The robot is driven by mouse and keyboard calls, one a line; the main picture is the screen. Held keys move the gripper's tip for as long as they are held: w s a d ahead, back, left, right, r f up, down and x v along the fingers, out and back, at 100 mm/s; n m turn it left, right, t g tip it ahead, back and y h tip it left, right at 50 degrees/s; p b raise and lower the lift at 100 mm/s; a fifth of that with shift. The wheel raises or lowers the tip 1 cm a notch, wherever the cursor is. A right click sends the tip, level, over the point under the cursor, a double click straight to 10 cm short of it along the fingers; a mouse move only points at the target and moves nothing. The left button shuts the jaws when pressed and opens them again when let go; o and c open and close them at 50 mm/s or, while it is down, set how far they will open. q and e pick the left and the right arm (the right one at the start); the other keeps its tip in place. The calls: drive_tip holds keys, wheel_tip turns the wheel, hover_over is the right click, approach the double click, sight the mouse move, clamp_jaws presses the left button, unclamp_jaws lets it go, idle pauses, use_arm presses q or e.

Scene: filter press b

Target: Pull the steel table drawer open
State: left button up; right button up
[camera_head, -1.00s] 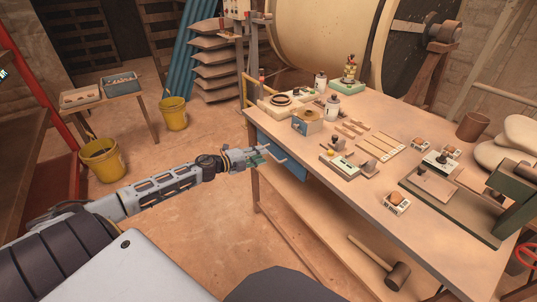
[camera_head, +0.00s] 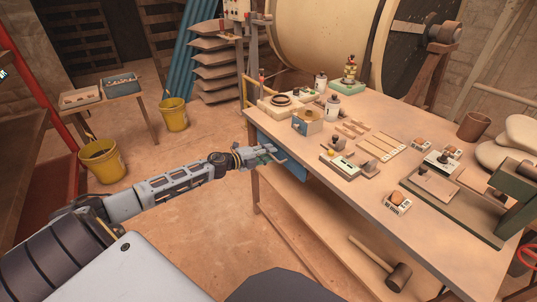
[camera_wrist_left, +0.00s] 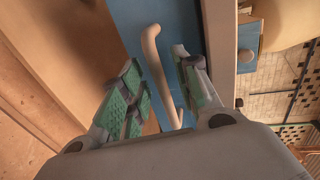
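The table (camera_head: 395,215) has a blue drawer front (camera_head: 292,165) under the left end of its top. In the left wrist view the blue drawer front (camera_wrist_left: 186,22) bears a pale bar handle (camera_wrist_left: 152,48). The drawer looks closed, flush beneath the tabletop. My left gripper (camera_head: 270,154) is at the drawer front. In the left wrist view its green-padded fingers (camera_wrist_left: 160,85) stand apart, with the handle running through the gap between them. I cannot tell whether either finger touches the handle. My right gripper is in neither view.
A mallet (camera_head: 385,267) lies on the lower shelf. Yellow buckets (camera_head: 102,160) stand on the floor at left. The floor in front of the drawer is clear except for my arm.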

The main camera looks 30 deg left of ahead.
use_arm(q)
drive_tip(key=shift+w, duration=0.2)
idle(0.3)
clamp_jaws()
